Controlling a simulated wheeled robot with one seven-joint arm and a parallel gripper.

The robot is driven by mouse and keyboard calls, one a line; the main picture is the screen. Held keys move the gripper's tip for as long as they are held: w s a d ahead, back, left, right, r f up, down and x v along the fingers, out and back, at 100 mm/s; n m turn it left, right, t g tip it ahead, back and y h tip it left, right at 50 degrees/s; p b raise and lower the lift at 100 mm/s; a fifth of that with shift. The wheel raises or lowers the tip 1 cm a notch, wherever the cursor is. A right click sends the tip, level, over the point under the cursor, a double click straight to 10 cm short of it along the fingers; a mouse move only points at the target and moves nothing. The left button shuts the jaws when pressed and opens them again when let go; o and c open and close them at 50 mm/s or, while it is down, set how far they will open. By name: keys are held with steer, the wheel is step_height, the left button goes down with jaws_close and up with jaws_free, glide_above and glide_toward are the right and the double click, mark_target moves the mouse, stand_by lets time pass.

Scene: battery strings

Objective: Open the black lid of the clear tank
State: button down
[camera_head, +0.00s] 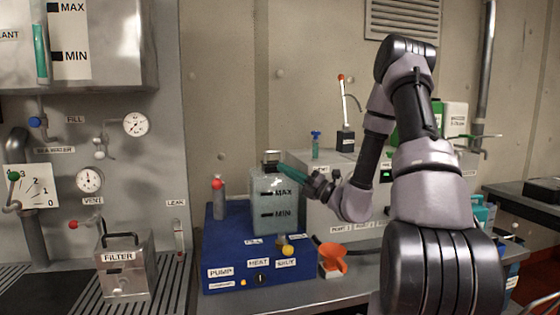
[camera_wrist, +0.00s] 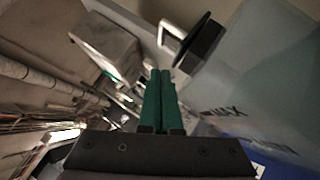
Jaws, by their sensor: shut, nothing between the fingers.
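The clear tank (camera_head: 272,205) stands on the blue unit, with MAX and MIN marks on its front. Its dark lid (camera_head: 271,154) sits at the short metallic neck on top; how far it is raised is too small to tell. My gripper (camera_head: 282,168) is shut, its teal fingers pointing left at the tank's top right, just below and right of the lid. In the wrist view the shut fingers (camera_wrist: 161,74) hold nothing. The translucent tank wall (camera_wrist: 255,75) fills the right side there, and a black disc-and-block part (camera_wrist: 202,44) shows just beyond the fingertips.
A red-topped grey cylinder (camera_head: 218,200) stands left of the tank. An orange piece (camera_head: 333,259) lies at right front. A metal FILTER box (camera_head: 127,268) is farther left. The space above the tank is clear.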

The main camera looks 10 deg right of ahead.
mark_target(277, 162)
steer(key=w, duration=0.1)
steer(key=w+r, duration=0.1)
steer(key=w, duration=0.1)
steer(key=w+a+r, duration=0.1)
steer(key=shift+w+r, duration=0.15)
steer(key=shift+r, duration=0.1)
steer(key=shift+w+r+m+h, duration=0.1)
steer(key=shift+r+m+h, duration=0.3)
steer(key=shift+m, duration=0.1)
steer(key=shift+w+r+m+g+h, duration=0.25)
steer(key=shift+w+r+m+h, duration=0.1)
steer(key=shift+r+m+h, duration=0.35)
steer(key=shift+w+r+m+g+h, duration=0.3)
steer(key=shift+r+m+h, duration=0.2)
steer(key=shift+m, duration=0.3)
steer(key=w+r+m+g+h, duration=0.2)
steer(key=m, duration=0.1)
steer(key=shift+w, duration=0.35)
steer(key=shift+w+r+m+g+h, duration=0.1)
steer(key=shift+w+m+g+h, duration=0.3)
steer(key=shift+w+m+g, duration=0.3)
steer(key=shift+w+r, duration=0.1)
steer(key=shift+w, duration=1.35)
steer(key=shift+d+r, duration=0.1)
